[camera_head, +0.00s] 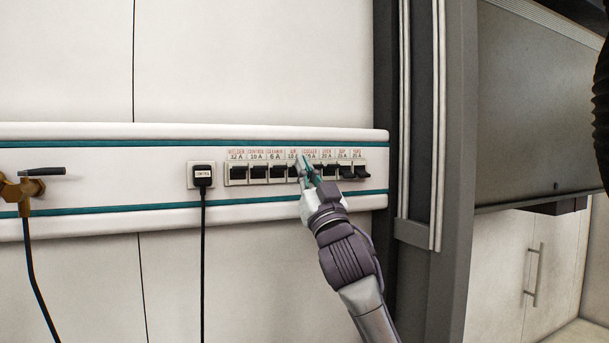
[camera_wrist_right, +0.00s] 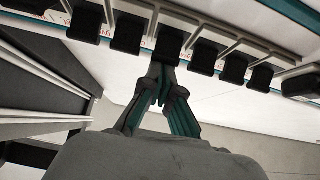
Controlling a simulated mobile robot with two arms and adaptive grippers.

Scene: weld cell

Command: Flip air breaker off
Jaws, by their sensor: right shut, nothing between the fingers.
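The air breaker (camera_head: 293,171) is the fourth black switch from the left in the row on the white wall rail. Its label above reads AIR. My right gripper (camera_head: 304,166) is shut and empty, its fingertips at the right edge of this breaker, covering part of the neighbouring one. In the right wrist view the shut fingertips (camera_wrist_right: 161,76) lie right at the air breaker's black lever (camera_wrist_right: 170,43). I cannot tell whether they touch it or which way the lever is set. My left gripper is not in view.
Other breakers, such as the welder one (camera_head: 237,173), sit close on both sides. A black plug (camera_head: 202,176) with a hanging cable is left of the row. A brass valve (camera_head: 22,188) is at far left. A dark grey post (camera_head: 424,130) stands right of the rail.

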